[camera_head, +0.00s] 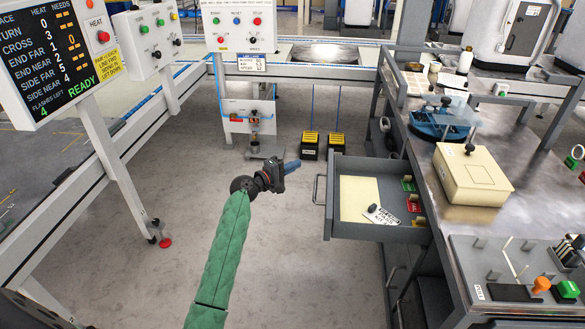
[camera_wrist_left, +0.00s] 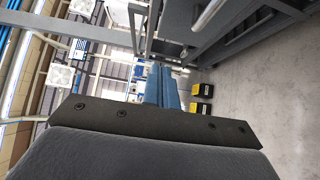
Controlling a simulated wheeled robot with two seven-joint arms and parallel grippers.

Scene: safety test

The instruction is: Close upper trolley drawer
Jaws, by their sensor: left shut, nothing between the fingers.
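The upper trolley drawer (camera_head: 378,232) is pulled out to the left from the grey trolley (camera_head: 455,225) in the head view. It holds a cream sheet, a white label and small red and green items. Its bar handle (camera_head: 317,190) is on its left front face. My left gripper (camera_head: 292,166), with blue fingers, is shut and empty. In the head view it appears left of the drawer front and slightly above the handle, apart from it. The shut blue fingers also show in the left wrist view (camera_wrist_left: 162,88). My right gripper is not in view.
On the trolley top are a cream box (camera_head: 472,175), a blue fixture (camera_head: 438,122) and a panel with coloured knobs (camera_head: 520,268). Two yellow-black pedals (camera_head: 310,142) lie on the floor behind. Open grey floor lies left of the drawer.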

